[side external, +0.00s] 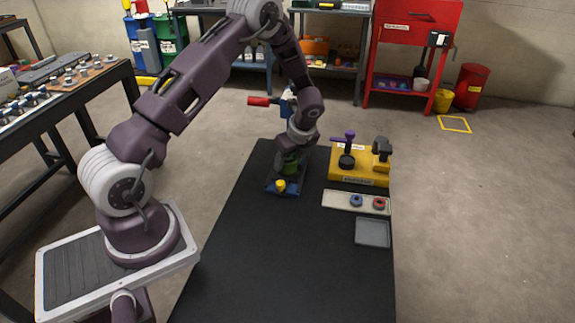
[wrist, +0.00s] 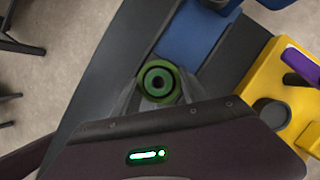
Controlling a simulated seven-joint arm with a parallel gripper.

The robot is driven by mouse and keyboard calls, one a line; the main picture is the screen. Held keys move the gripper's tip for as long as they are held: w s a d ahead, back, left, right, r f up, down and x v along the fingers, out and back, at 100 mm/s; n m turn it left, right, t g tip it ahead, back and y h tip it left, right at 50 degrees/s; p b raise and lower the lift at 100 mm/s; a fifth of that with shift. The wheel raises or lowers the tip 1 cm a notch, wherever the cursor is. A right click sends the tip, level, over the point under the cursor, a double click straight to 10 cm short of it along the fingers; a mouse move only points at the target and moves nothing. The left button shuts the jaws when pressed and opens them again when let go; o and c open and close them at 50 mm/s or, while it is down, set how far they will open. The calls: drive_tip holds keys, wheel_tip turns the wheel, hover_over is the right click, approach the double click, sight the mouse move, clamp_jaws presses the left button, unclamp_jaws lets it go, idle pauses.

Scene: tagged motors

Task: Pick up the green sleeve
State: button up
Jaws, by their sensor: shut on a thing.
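The green sleeve (wrist: 158,82) is a short ring with a dark green bore, seen end-on in the wrist view. My gripper (wrist: 155,88) is shut on it, one finger on each side. The blue base also shows in the wrist view (wrist: 190,35). I cannot tell whether the sleeve is clear of what is below it.
A yellow fixture (side external: 358,178) with a purple-handled clamp stands to the right on the black table (side external: 285,260). In front of it are a pale tray (side external: 340,200) with a blue ring (side external: 356,200) and a red ring (side external: 379,204), and an empty grey tray (side external: 372,233). The near table is clear.

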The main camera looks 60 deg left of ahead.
clamp_jaws()
drive_tip(key=shift+r, duration=0.1)
wheel_tip(320, 180, up, 13)
idle(0.4)
